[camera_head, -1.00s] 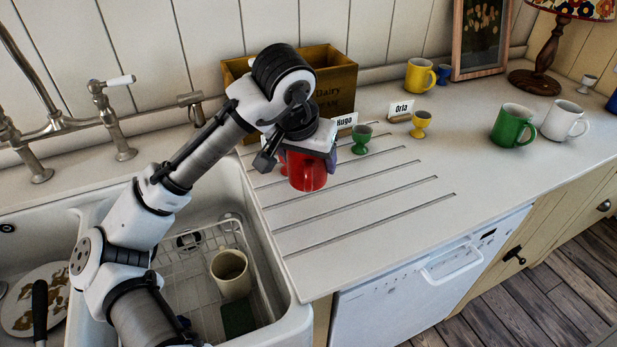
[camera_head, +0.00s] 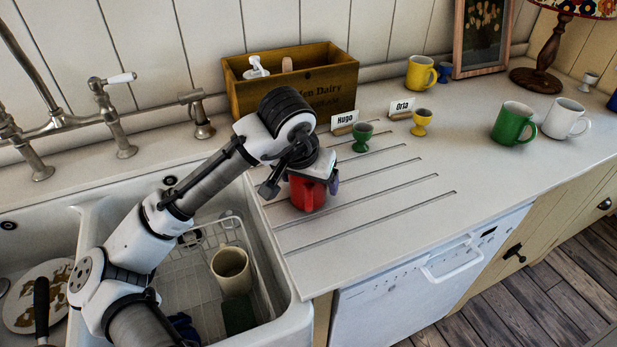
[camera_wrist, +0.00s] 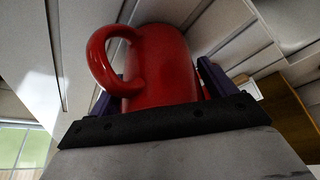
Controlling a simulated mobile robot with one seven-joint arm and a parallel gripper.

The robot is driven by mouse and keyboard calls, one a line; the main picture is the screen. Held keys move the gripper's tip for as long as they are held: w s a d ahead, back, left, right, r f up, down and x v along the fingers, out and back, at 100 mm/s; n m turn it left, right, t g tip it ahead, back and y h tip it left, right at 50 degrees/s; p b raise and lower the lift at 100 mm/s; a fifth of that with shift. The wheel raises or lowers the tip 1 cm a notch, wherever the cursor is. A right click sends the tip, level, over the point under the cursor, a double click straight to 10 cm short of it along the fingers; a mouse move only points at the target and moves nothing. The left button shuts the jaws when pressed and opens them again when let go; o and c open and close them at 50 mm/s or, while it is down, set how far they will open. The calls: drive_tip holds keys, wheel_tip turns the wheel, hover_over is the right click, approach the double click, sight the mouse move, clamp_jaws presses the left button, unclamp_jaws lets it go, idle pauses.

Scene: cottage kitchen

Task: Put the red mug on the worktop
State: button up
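The red mug (camera_head: 307,194) is between the fingers of my gripper (camera_head: 311,178), over the grooved draining part of the worktop (camera_head: 375,222). My gripper is shut on it and covers its upper part in the head view. In the wrist view the mug (camera_wrist: 165,68) sits between the two purple fingers of my gripper (camera_wrist: 160,92), its handle to the left. The mug's lower edge is at or just above the grooves; I cannot tell whether it touches.
A wooden box (camera_head: 300,85) stands behind. A green egg cup (camera_head: 362,137), a yellow egg cup (camera_head: 421,122) and name cards stand behind-right. A green mug (camera_head: 512,124) and a white mug (camera_head: 563,119) are far right. The sink (camera_head: 262,240) is left. The front-right grooves are clear.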

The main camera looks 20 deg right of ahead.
drive_tip(key=shift+o, duration=0.6)
drive_tip(key=shift+r, duration=0.1)
drive_tip(key=shift+r, duration=0.2)
drive_tip(key=v, duration=1.1)
drive_tip(key=shift+r+b, duration=0.4)
drive_tip(key=shift+b, duration=0.05)
drive_tip(key=shift+s, duration=0.15)
